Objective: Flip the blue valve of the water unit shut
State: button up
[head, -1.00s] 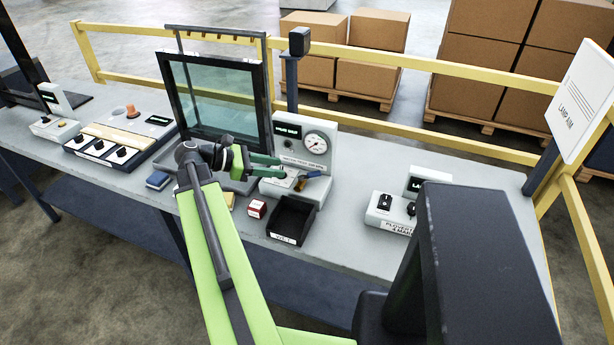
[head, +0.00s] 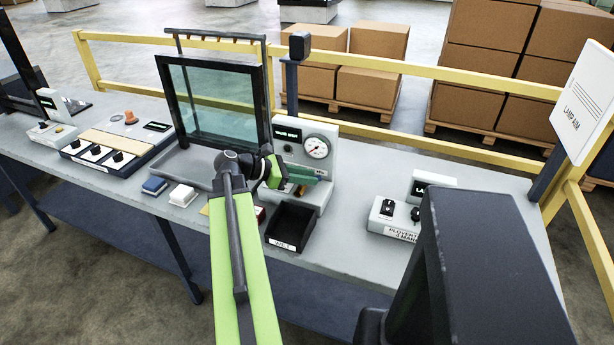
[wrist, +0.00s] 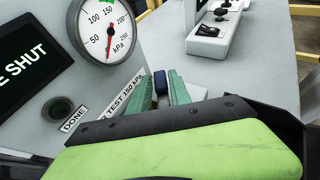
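The grey water unit (head: 287,153) stands on the bench with a round gauge (head: 316,147) and a dark screen. In the wrist view, the gauge (wrist: 107,28) and the end of the screen text, "E SHUT" (wrist: 25,68), are readable. My gripper (head: 305,174) is at the front of the unit. In the wrist view its green fingers (wrist: 162,88) are apart, with a dark blue part (wrist: 160,82), apparently the valve handle, between them. Whether they touch it is unclear. In the head view the fingers hide the blue handle; an orange-brown part (head: 301,190) shows below.
A black bin (head: 290,225) stands in front of the unit. A framed glass panel (head: 213,100) is left of it, with a blue block (head: 154,185) and a white block (head: 183,195) nearby. A switch box (head: 393,217) stands to the right. A yellow rail (head: 440,75) runs behind.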

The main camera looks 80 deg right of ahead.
grip_shut()
jog(key=shift+d, duration=0.1)
jog(key=shift+m+y, duration=0.4)
jog(key=shift+y, duration=0.1)
jog(key=shift+m+g+y, duration=0.4)
jog(key=shift+m+y, duration=0.5)
jog(key=shift+y, duration=0.1)
jog(key=shift+a+m+y, duration=0.25)
jog(key=shift+m+y, duration=0.55)
jog(key=shift+y, duration=0.15)
jog(key=shift+a+m+y, duration=0.25)
jog(key=shift+m+y, duration=0.55)
jog(key=shift+y, duration=0.15)
